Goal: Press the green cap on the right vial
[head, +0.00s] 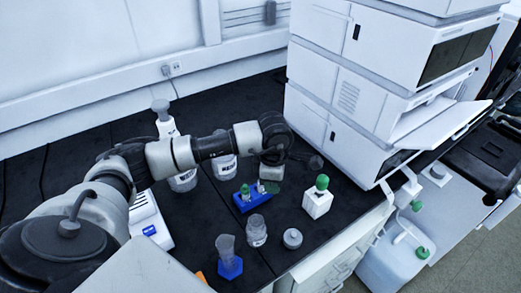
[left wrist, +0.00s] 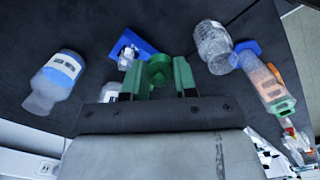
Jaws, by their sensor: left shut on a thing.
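A small blue rack (head: 240,203) stands on the black bench in the middle of the head view. It holds small clear vials, and the left one shows a green cap (head: 244,188). My left gripper (head: 271,185) is low at the rack's right side. In the left wrist view its two green fingers stand on either side of a round green cap (left wrist: 158,68), and it is shut on that cap. The rack (left wrist: 138,42) shows partly just beyond the fingers. The right vial is mostly hidden by the gripper, so I cannot tell whether the cap touches it. My right gripper is out of view.
A white block with a green top (head: 318,203) stands right of the rack. A clear jar (head: 256,232), a grey lid (head: 292,239) and a blue-based cylinder (head: 230,266) stand in front. Labelled bottles stand behind. White stacked instruments (head: 345,95) rise at right.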

